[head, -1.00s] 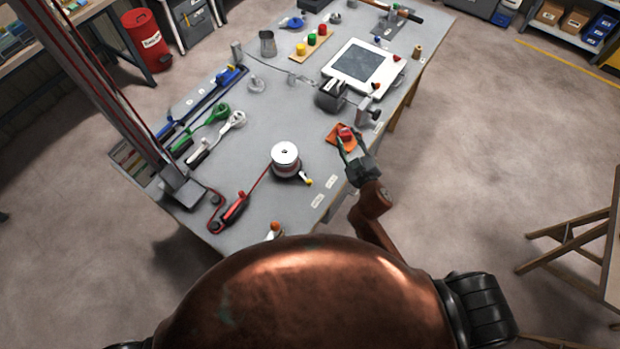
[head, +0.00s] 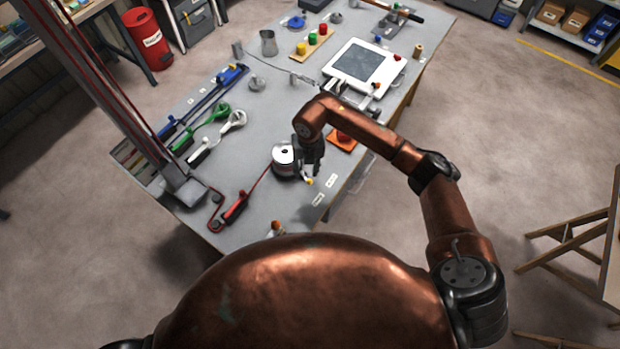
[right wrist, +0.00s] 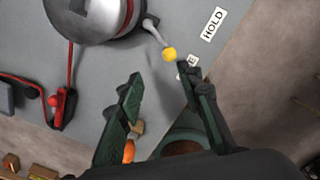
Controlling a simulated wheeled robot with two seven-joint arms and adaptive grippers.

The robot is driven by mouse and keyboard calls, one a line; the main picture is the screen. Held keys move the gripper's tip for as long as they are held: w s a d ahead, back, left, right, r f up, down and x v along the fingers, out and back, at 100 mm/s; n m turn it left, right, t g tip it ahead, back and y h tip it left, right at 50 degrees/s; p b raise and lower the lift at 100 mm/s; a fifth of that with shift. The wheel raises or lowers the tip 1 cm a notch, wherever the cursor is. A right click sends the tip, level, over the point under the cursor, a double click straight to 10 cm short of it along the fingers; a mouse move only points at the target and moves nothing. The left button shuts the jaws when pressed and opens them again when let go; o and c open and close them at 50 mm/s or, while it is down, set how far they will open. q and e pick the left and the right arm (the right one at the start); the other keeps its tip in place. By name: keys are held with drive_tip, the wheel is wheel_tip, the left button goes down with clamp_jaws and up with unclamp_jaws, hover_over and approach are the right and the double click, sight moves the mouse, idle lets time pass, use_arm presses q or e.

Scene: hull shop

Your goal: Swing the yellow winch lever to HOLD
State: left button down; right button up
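The winch (head: 284,157) has a white-topped drum with red line and stands on the grey bench. Its short lever (right wrist: 155,31) ends in a yellow knob (right wrist: 169,54), also visible in the head view (head: 309,182). In the right wrist view the lever points toward a partly hidden label (right wrist: 190,66) ending in E. The HOLD label (right wrist: 213,24) lies further up and right, apart from the knob. My right gripper (right wrist: 158,73) is open and empty, its fingertips just short of the knob, the right finger nearer. In the head view it hangs beside the drum. My left gripper is out of view.
A red cleat (head: 235,208) guides the line left of the winch. Green (head: 213,115) and white (head: 232,121) handled tools lie further left. An orange pad (head: 342,146) with a red item lies behind my right wrist. An orange-tipped item (head: 276,228) stands near the front edge.

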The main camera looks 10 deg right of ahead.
sight(310, 180)
drive_tip(key=shift+h, duration=0.3)
drive_tip(key=f, duration=0.3)
drive_tip(key=d+f, duration=0.1)
drive_tip(key=f, duration=0.2)
drive_tip(key=shift+w+d+p, duration=0.15)
drive_tip(key=shift+p, duration=0.15)
drive_tip(key=shift+f, duration=0.85)
drive_tip(key=shift+c, duration=0.3)
clamp_jaws()
